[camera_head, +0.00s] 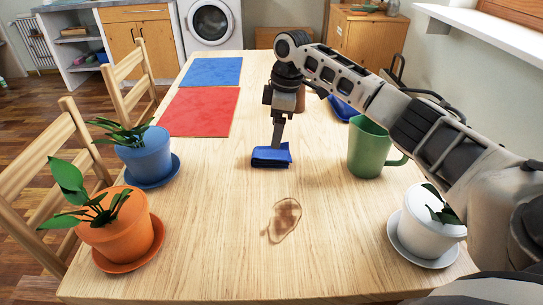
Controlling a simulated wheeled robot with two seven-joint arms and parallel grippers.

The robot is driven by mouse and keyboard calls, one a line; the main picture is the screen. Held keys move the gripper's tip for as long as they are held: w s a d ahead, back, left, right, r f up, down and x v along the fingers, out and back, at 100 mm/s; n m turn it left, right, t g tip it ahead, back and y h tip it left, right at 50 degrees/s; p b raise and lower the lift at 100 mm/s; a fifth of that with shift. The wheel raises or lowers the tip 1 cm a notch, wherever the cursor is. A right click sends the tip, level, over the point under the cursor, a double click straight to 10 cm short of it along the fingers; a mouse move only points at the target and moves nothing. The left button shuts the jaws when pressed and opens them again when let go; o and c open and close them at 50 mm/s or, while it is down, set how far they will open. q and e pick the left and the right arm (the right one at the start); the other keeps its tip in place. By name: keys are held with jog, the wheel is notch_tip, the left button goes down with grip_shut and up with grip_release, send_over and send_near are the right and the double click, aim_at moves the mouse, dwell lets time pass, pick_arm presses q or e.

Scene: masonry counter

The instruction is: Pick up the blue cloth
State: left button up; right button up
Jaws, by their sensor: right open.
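The folded blue cloth (268,158) lies on the wooden table near its middle. My right gripper (278,143) points straight down over the cloth, with its fingertips at or just above the cloth's far right part. I cannot tell whether the fingers touch the cloth. The right gripper is open, though the gap between its fingers hardly shows from this angle. My left gripper is not in view.
A green pitcher (368,148) stands to the right, under my right arm. Blue (147,158), orange (122,240) and white (428,226) plant pots stand near the edges. Red (200,112) and blue (213,71) mats lie at far left.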

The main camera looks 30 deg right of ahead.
aim_at(272, 151)
jog(key=f, duration=0.5)
jog(key=w+f, duration=0.1)
jog(key=f, duration=0.2)
jog(key=shift+w+a, duration=0.1)
jog(key=shift+a, duration=0.25)
jog(key=c, duration=1)
